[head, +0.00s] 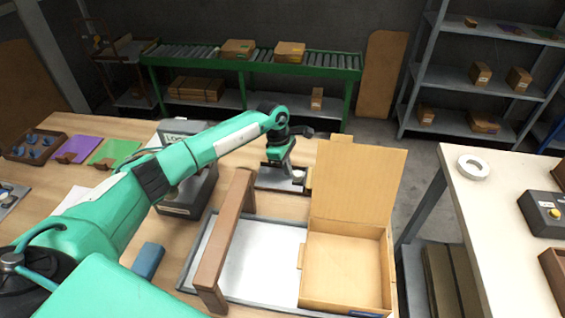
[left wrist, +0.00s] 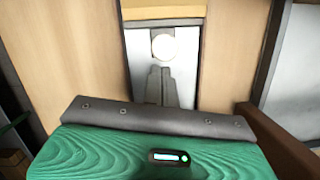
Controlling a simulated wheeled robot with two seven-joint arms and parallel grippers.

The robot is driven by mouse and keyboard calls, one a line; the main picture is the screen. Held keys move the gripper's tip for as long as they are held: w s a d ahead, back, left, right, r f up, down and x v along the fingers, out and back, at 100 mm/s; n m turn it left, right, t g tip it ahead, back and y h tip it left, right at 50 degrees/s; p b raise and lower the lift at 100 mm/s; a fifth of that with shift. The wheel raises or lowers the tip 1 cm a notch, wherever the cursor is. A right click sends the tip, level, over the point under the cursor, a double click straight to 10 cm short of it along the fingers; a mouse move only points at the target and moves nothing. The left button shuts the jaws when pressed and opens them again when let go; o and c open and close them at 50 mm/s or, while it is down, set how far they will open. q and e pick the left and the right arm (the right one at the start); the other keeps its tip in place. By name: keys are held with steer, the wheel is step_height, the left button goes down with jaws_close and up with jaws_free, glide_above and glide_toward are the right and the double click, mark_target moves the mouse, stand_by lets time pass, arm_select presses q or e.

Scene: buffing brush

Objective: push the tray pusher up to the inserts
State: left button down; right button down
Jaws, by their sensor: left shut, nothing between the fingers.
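My left gripper (head: 281,165) is shut and empty, low over a small grey tray (head: 268,183) on the wooden table. In the left wrist view its closed fingertips (left wrist: 160,72) point along the pale tray (left wrist: 186,88). A white round piece (left wrist: 163,47) is just beyond the tips; contact cannot be told. It also shows in the head view (head: 297,175) and may be part of the tray pusher. A tan block (left wrist: 162,9), possibly the inserts, lies at the tray's far end. The arm and gripper hide part of the tray. My right gripper is not in view.
An open cardboard box (head: 342,265) with a raised lid (head: 357,185) stands right of the small tray. A brown wooden bar (head: 226,245) spans a larger grey-rimmed tray (head: 262,262) in front. A dark box (head: 188,195) stands left of the gripper.

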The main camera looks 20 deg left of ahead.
mark_target(301, 172)
arm_select(q)
steer(key=shift+d, duration=0.1)
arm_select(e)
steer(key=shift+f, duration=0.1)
